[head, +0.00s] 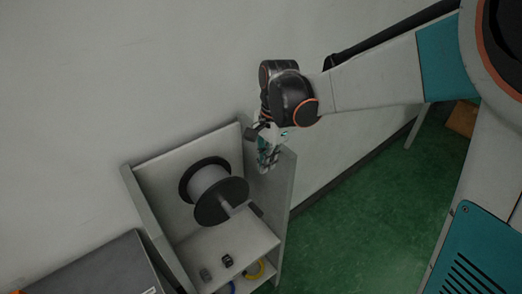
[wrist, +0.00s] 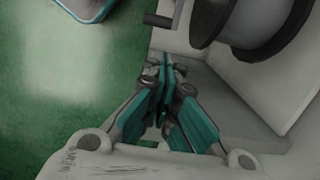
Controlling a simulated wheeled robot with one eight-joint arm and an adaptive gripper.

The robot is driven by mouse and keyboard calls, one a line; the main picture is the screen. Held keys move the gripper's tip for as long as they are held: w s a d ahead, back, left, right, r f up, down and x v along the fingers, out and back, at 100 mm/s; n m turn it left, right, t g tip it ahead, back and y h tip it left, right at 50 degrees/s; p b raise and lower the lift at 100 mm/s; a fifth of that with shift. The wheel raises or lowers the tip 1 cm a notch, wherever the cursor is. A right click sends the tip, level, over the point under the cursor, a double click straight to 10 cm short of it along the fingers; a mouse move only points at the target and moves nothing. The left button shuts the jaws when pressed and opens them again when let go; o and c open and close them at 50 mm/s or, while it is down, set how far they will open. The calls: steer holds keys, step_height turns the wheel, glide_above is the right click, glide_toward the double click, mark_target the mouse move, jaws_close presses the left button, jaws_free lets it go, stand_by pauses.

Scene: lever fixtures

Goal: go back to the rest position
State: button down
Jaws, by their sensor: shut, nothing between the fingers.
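My gripper (head: 267,160) is shut and empty, over the right side panel of an open grey cabinet in the head view. In the wrist view its teal fingers (wrist: 163,75) are together with nothing between them. A winch-like drum (head: 209,182) with black flanges and a pale core sits inside the cabinet, to the left of my gripper. The drum also shows at the top right of the wrist view (wrist: 262,25). Its dark crank grip (wrist: 159,19) shows beyond my fingertips, apart from them.
The grey cabinet (head: 281,195) stands against a plain wall. Small dark items (head: 228,261) lie on its shelf, with a yellow coil (head: 254,271) below. A dark box (head: 95,268) is at the lower left. Green floor (head: 355,220) is open to the right.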

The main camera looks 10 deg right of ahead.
steer(key=s+d+f+n+t+h+b, duration=0.1)
steer(key=s+d+n+t+b, duration=0.6)
steer(key=s, duration=0.9)
steer(key=d+n+b, duration=0.2)
steer(key=d+n, duration=0.2)
steer(key=d, duration=0.1)
steer(key=shift+s+d+n+t, duration=0.15)
steer(key=shift+s+n+t, duration=0.15)
steer(key=shift+s+t, duration=0.1)
steer(key=shift+f, duration=0.1)
